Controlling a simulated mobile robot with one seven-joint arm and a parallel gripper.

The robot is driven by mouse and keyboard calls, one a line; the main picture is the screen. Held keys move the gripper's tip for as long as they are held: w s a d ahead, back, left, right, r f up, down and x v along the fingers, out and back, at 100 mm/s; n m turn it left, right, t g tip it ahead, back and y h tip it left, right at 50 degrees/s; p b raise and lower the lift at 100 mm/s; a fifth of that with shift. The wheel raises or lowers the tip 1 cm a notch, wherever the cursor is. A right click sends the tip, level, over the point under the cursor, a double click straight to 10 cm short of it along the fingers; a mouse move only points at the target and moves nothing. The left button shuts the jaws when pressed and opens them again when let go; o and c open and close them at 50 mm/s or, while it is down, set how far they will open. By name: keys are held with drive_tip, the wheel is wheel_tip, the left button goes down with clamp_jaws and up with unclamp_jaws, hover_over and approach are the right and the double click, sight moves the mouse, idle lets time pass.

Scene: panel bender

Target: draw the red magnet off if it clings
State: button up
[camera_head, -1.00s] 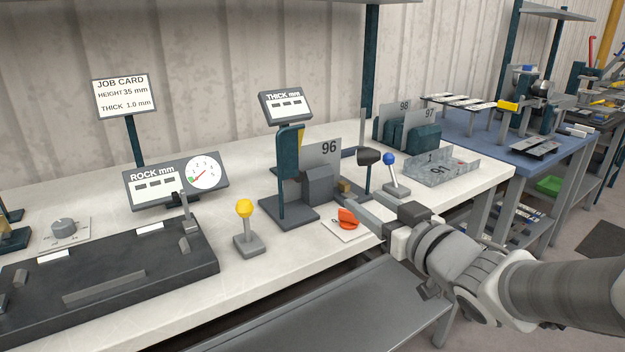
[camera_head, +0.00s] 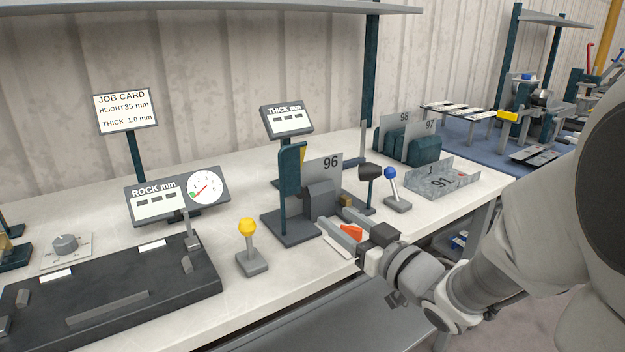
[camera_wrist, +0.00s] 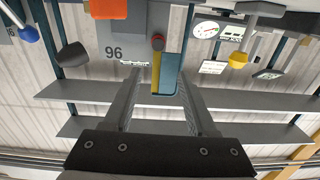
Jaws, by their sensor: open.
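The sheet marked 96 (camera_head: 323,172) stands upright behind the grey block (camera_head: 319,198) of the thickness stand (camera_head: 290,175). My gripper (camera_head: 334,212) is open and empty, just in front of this block and to its right. In the wrist view, its fingers (camera_wrist: 160,76) point toward the stand, apart from the red piece. An orange-red knob (camera_head: 351,232) is partly covered by my fingers.
A yellow-ball lever (camera_head: 247,228) stands left of the stand and a blue-ball lever (camera_head: 391,174) right. Sheets 98 and 97 stand in teal holders (camera_head: 412,145). A folded metal tray (camera_head: 440,180) lies at right.

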sight(302, 189)
drive_tip(key=shift+w+a+r+p, duration=0.2)
drive_tip(key=shift+w+p, duration=0.2)
drive_tip(key=shift+p, duration=2.35)
drive_tip(key=shift+w+a+f, duration=0.1)
drive_tip(key=shift+w+f, duration=0.1)
drive_tip(key=x, duration=1.1)
drive_tip(key=shift+w+f, duration=0.1)
drive_tip(key=shift+w, duration=0.05)
drive_tip(key=shift+c, duration=0.3)
clamp_jaws()
